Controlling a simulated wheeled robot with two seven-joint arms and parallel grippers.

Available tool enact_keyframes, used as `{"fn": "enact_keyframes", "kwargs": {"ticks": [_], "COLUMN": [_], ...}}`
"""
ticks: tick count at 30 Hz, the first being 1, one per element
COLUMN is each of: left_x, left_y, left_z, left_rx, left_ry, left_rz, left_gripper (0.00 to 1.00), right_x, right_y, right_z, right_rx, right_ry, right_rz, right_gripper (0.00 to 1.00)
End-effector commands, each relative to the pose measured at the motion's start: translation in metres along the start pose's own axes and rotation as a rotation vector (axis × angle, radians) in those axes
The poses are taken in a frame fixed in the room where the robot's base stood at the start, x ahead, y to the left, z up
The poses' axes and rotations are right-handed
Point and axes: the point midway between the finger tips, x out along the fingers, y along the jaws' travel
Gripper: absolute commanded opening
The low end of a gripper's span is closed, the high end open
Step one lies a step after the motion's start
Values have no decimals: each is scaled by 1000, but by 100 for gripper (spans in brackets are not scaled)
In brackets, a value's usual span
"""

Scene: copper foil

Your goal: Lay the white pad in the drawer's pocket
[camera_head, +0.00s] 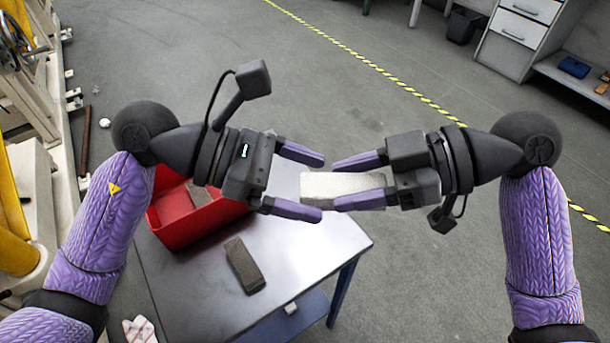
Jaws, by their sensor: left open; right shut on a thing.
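The white pad (318,186) is a pale block held level above the floor to the right of the table. My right gripper (339,184) is shut on it, and its left end sticks out past the fingertips. My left gripper (318,187) is open and faces the right one. The pad's free end shows between its fingertips, with a gap on each side. A red open bin (180,230) stands on the table, partly hidden by my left arm. A grey cabinet with white drawers (525,32) stands at the far right, its drawers closed. No open drawer pocket can be made out.
The metal table (305,245) holds a dark grey-brown block (244,265) in front of the bin. A similar block (198,193) shows in the bin. A black waste bin (464,26) stands by the cabinet.

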Motion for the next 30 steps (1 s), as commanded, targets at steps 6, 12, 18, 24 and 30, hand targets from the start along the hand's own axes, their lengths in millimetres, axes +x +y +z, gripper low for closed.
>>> {"fn": "enact_keyframes", "kwargs": {"ticks": [6, 12, 18, 24, 30], "left_x": [4, 4, 3, 3, 3], "left_y": [0, 0, 0, 1, 1], "left_z": [0, 0, 0, 0, 0], "left_rx": [0, 0, -1, -1, 0], "left_ry": [-1, -1, -1, -1, -1], "left_rz": [1, 1, 2, 6, 4], "left_gripper": [94, 69, 26, 0, 0], "right_x": [0, 0, 0, 1, 0], "right_y": [0, 0, 0, -1, -1], "right_z": [0, 0, 0, 0, 0], "right_rx": [0, 0, -1, -2, -1], "right_ry": [0, 0, 0, 0, 0], "right_rz": [0, 0, -2, -7, -4], "right_gripper": [0, 0, 0, 59, 94]}}
